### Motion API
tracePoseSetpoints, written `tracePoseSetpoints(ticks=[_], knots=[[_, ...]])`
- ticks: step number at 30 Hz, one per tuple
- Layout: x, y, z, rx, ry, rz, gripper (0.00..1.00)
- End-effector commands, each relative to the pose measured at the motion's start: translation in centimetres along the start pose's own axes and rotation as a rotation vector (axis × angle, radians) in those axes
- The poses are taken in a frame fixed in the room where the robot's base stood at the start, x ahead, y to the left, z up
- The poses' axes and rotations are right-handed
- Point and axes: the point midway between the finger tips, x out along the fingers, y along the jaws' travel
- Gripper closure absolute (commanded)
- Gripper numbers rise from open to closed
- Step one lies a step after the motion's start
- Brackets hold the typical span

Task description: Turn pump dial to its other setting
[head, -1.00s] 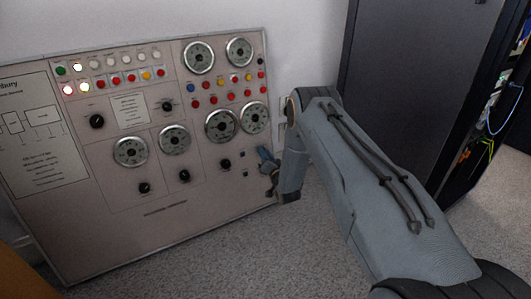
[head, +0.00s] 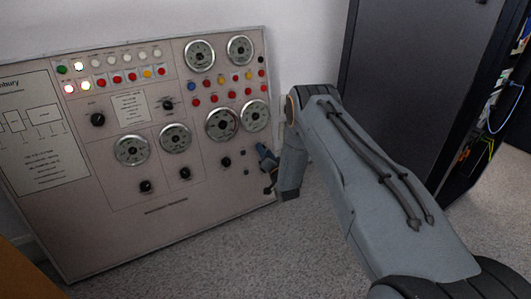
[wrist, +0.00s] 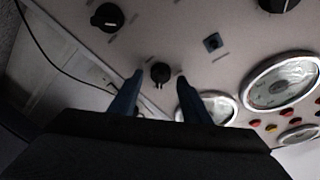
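The control panel (head: 215,190) leans against the wall and carries several black dials; their labels are too small to read, so I cannot tell which is the pump dial. In the wrist view a black dial (wrist: 160,73) with a light pointer mark sits between the tips of my gripper (wrist: 159,79). The two blue fingers stand apart, one on each side of it, with gaps visible; I cannot tell the remaining depth. In the head view my gripper (head: 266,157) is at the panel's right edge, mostly hidden by my arm.
Other black dials (wrist: 107,17) and a small square blue-black switch (wrist: 212,42) are close by. Round gauges (wrist: 283,83) and coloured buttons lie to the right in the wrist view. A dark cabinet (head: 390,80) stands right of the panel. Carpet in front is clear.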

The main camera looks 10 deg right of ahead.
Motion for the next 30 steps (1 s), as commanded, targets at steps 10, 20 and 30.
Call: tracePoseSetpoints(ticks=[10, 20, 30], knots=[[-2.0, -0.1, -0.1, 0.0, -0.001, 0.002, 0.57], [-6.9, 0.0, 0.0, 0.0, -0.002, 0.002, 0.57], [-7.8, 0.0, 0.0, 0.0, 0.0, 0.0, 0.57]])
